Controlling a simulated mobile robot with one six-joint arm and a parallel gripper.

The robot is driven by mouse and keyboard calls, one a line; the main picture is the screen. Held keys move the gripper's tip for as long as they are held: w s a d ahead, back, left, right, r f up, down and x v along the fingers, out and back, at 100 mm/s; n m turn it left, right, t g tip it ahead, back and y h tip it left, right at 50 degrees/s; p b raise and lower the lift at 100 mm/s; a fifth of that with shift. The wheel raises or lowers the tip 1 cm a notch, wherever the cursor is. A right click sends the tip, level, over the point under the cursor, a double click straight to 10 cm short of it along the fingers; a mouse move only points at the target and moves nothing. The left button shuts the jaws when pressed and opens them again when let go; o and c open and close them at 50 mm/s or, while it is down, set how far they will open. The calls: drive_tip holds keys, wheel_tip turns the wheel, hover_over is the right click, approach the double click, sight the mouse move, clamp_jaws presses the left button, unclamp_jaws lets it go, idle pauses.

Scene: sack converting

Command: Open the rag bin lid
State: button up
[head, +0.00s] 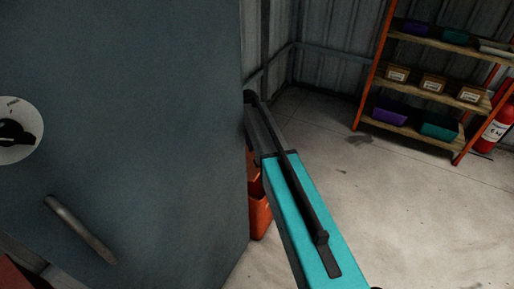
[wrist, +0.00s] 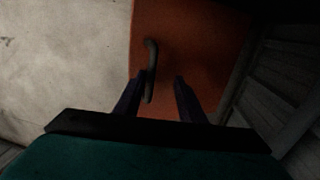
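The rag bin (head: 260,212) is orange-red and shows only as a strip behind the cabinet edge and my arm in the head view. In the wrist view an orange panel (wrist: 205,40), apparently its lid, lies ahead of my gripper, with a dark bar handle (wrist: 151,58) on it. My gripper (wrist: 160,80) is open, its two dark fingers spread. The handle's lower end shows between the fingers, close to the left one. I cannot tell whether they touch. The gripper is hidden in the head view.
A large blue-grey cabinet (head: 130,120) with a dial (head: 14,132) and a bar handle (head: 80,230) stands close at left, beside my arm. Shelving (head: 425,92) with boxes and bins and a fire extinguisher (head: 494,132) stand at back right. The floor between is clear.

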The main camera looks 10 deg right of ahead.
drive_tip(key=shift+w+a+r, duration=0.1)
drive_tip(key=shift+r, duration=0.05)
idle(0.4)
wheel_tip(320, 180, up, 14)
drive_tip(key=w+a, duration=0.1)
drive_tip(key=shift+f, duration=0.25)
idle(0.4)
drive_tip(key=shift+f, duration=0.15)
